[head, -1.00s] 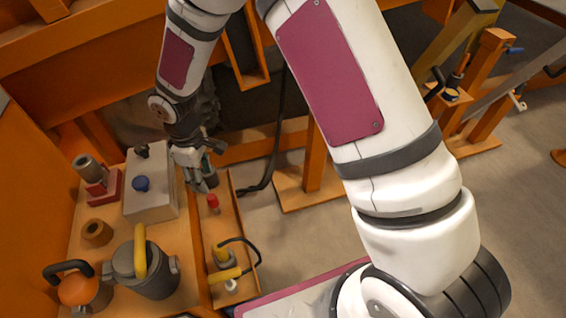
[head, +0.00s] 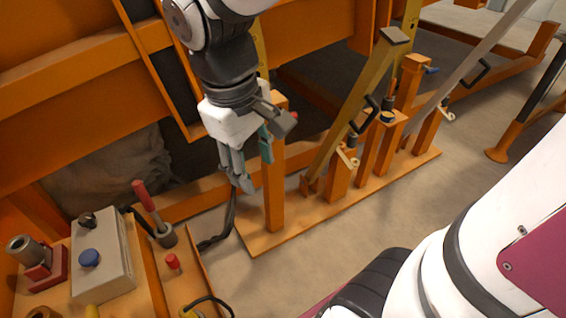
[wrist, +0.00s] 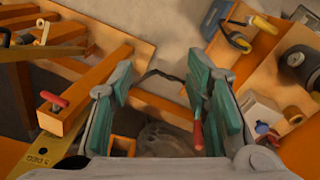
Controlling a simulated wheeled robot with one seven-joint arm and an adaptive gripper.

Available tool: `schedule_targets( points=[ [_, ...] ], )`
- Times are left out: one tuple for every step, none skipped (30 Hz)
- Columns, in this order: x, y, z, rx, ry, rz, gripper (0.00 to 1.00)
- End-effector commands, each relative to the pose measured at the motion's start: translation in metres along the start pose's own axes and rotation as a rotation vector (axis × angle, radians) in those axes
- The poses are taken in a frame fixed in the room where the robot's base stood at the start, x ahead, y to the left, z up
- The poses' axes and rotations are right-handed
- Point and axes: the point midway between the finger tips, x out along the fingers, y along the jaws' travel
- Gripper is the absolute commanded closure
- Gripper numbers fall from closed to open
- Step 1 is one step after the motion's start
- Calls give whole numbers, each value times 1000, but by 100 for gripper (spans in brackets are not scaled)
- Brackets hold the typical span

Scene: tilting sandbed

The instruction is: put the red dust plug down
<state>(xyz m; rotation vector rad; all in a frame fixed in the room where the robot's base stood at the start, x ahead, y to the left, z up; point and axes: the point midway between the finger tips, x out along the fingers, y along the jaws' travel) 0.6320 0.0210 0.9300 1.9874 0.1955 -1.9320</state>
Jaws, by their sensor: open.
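The red dust plug (head: 173,261) is a small red piece standing on the narrow orange tray (head: 205,275) right of the grey box, in the head view. My gripper (head: 250,172) is open and empty, with teal pads, in the air to the upper right of the plug and apart from it. In the wrist view my gripper (wrist: 160,75) shows its two pads wide apart with nothing held. A slim red piece beside the right pad there seems to be the red tool handle. I cannot make out the plug in that view.
A red-handled tool (head: 147,200) stands in a dark holder behind the plug. The grey box (head: 103,265) with a blue knob is to the left. Orange posts (head: 270,190) and a slanted yellow beam (head: 350,110) rise near my gripper. Bare floor (head: 320,250) lies to the right.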

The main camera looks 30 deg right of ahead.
Motion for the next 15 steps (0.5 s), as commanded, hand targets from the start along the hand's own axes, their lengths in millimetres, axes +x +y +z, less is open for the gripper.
schedule_targets(
  points=[
    [-9,2,20,49,10,-4,56],
    [-13,2,32,77,12,-10,56],
    [-17,2,48,114,13,-18,56],
    [-20,2,59,143,16,-25,56],
    [-22,0,70,169,17,-33,56],
    [-24,-2,85,202,20,-44,56],
    [-26,-4,95,227,23,-53,56],
    [-27,-6,105,251,25,-62,56],
    [-27,-9,116,278,29,-73,56],
    [-28,-12,124,296,31,-82,56],
    [-28,-14,131,312,33,-90,56],
    [-28,-17,140,332,35,-101,56],
    [-27,-19,144,344,37,-108,56],
    [-27,-21,149,355,37,-113,56],
    [-26,-23,154,366,39,-120,56]
  ],
)
